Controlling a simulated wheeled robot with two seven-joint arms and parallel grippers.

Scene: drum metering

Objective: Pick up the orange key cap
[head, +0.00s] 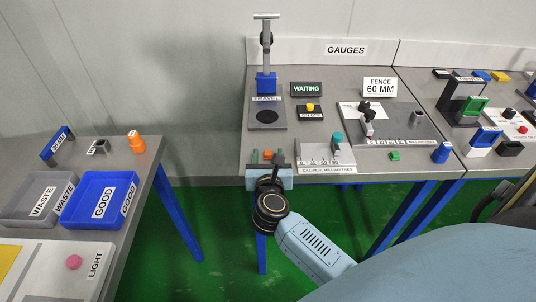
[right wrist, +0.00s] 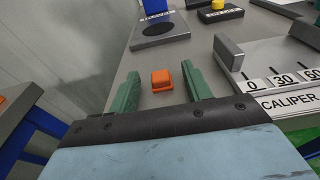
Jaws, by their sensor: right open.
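The orange key cap (right wrist: 161,80) is a small orange block on the grey gauges table. In the right wrist view it lies between the two green fingers of my right gripper (right wrist: 160,88), nearer their tips, with a gap on each side. In the head view the cap (head: 267,155) shows between the fingers of my right gripper (head: 266,158) at the table's front left corner. My right gripper is open and does not touch the cap. My left gripper is not in view.
The caliper plate (head: 326,154) lies just right of my right gripper. A side table at left holds a grey waste tray (head: 14,211) and a blue good tray (head: 73,204). A floor gap separates the tables.

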